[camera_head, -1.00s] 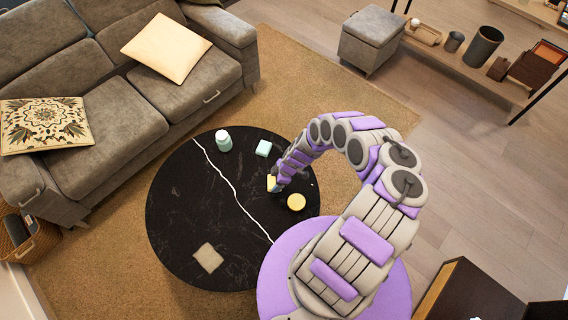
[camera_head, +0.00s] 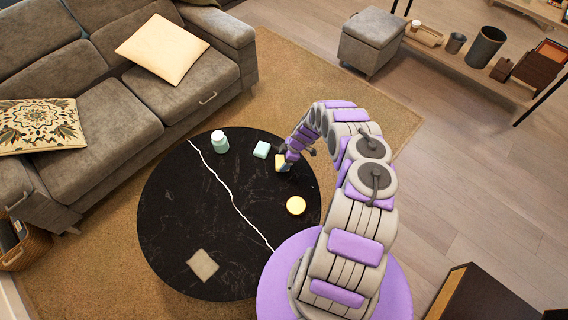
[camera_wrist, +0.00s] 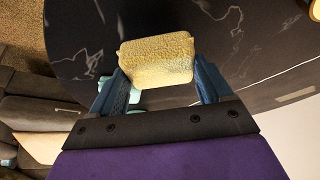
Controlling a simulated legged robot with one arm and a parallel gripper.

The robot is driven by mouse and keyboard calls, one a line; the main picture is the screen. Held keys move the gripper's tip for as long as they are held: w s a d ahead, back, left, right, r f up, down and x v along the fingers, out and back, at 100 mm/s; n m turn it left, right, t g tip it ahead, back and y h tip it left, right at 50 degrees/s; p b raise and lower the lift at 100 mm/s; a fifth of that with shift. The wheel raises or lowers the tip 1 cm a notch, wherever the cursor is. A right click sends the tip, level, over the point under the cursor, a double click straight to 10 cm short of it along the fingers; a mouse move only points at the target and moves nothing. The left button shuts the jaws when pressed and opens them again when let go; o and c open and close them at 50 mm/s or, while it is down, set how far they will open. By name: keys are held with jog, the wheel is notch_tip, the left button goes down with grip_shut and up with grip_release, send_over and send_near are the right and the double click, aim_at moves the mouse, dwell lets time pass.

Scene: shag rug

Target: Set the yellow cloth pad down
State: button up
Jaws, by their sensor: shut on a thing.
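The yellow cloth pad (camera_wrist: 157,61) is a small, textured, pale yellow block. In the wrist view it sits between the two blue fingers of my gripper (camera_wrist: 165,84), which is shut on it. In the head view the pad (camera_head: 281,162) shows partly beside my gripper (camera_head: 286,167), over the right part of the round black table (camera_head: 190,210). I cannot tell from these views whether the pad touches the table top.
On the table are a mint bottle (camera_head: 219,141), a mint block (camera_head: 261,150) near the pad, a round yellow item (camera_head: 296,206) and a grey-beige square cloth (camera_head: 202,264). The table's middle is clear. A grey sofa (camera_head: 120,110) stands beyond.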

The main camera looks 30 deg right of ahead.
notch_tip(320, 180, down, 2)
jog(key=shift+f+b, duration=0.25)
jog(key=shift+b, duration=0.15)
jog(key=shift+r, duration=0.2)
jog(key=shift+f, duration=0.15)
jog(key=o, duration=1)
